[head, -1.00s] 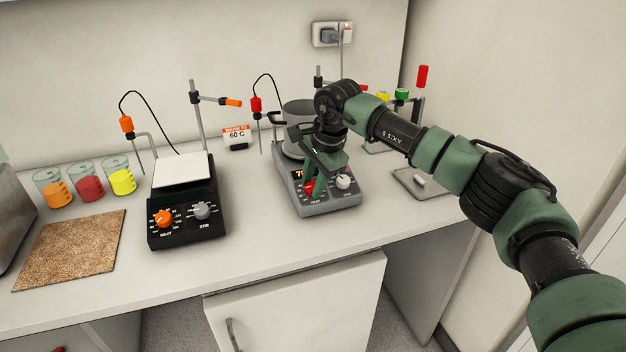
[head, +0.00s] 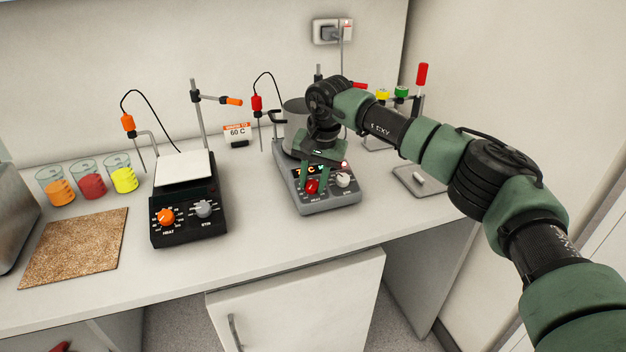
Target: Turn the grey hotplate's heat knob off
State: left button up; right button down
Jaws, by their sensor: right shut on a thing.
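The grey hotplate (head: 341,203) stands on the bench right of centre, with a lit orange display, a red heat knob (head: 312,188) and a grey stir knob (head: 343,180) on its front. My right gripper (head: 314,186) reaches down over the hotplate's front panel and is shut on the red heat knob, one green finger on each side of it. A grey pot (head: 294,115) stands on the hotplate, partly hidden behind my right arm. The knob's exact pointer position is too small to read. My left gripper does not show.
A black hotplate (head: 188,236) with an orange heat knob stands to the left. Beakers of orange, red and yellow liquid (head: 91,185) and a cork mat (head: 75,249) lie further left. A "60 C" sign (head: 238,133) stands behind. Clamp stands rise behind both hotplates.

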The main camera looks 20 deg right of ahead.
dwell(0.5)
jog(key=c, duration=1.1)
grip_release()
jog(key=shift+o, duration=0.2)
jog(key=b+v, duration=0.1)
jog(key=v, duration=0.6)
jog(key=shift+r, duration=0.45)
jog(key=shift+s+f, duration=0.1)
jog(key=shift+f, duration=0.05)
